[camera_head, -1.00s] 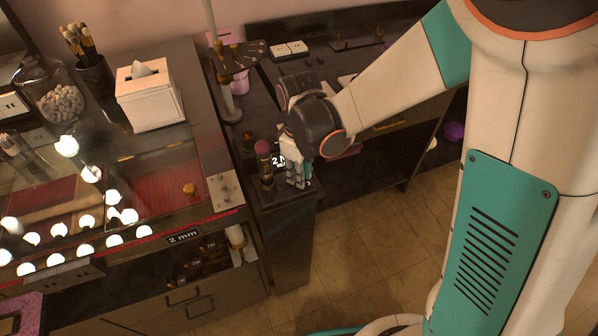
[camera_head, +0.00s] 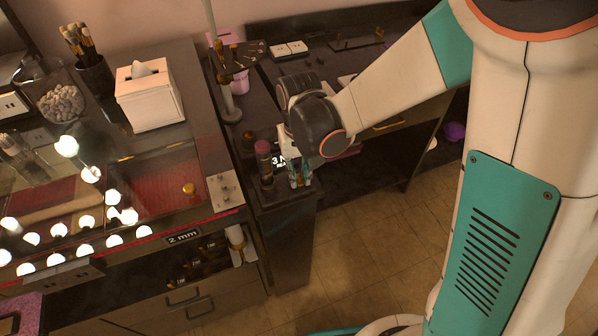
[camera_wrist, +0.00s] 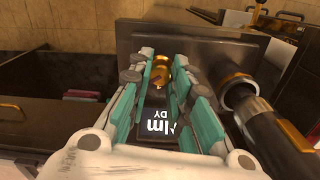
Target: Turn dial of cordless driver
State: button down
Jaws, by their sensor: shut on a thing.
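My gripper (camera_head: 297,180) points down over a dark box-like top at the end of the low bench in the head view. In the wrist view its teal-padded fingers (camera_wrist: 160,84) are shut on a small brass dial (camera_wrist: 161,70), one finger on each side. A lit display (camera_wrist: 165,126) lies below the dial, its text partly hidden by the fingers. In the head view the display (camera_head: 278,161) reads "3 N". An upright dark cylinder with a brass ring (camera_wrist: 262,122), possibly the cordless driver's body, stands beside my gripper; in the head view it (camera_head: 264,162) has a pinkish top.
A glass-topped vanity with lit bulbs (camera_head: 114,216) stands on the left. A tissue box (camera_head: 150,98) and a brush cup (camera_head: 95,75) stand on it. A thin upright pole (camera_head: 222,70) rises behind the driver. Open floor (camera_head: 350,245) lies in front.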

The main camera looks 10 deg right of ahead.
aim_at(299, 177)
jog(key=shift+m, duration=0.6)
jog(key=c, duration=1.4)
grip_release()
jog(key=shift+c, duration=0.2)
jog(key=shift+r, duration=0.1)
notch_tip(299, 177, up, 7)
jog(key=shift+r, duration=0.15)
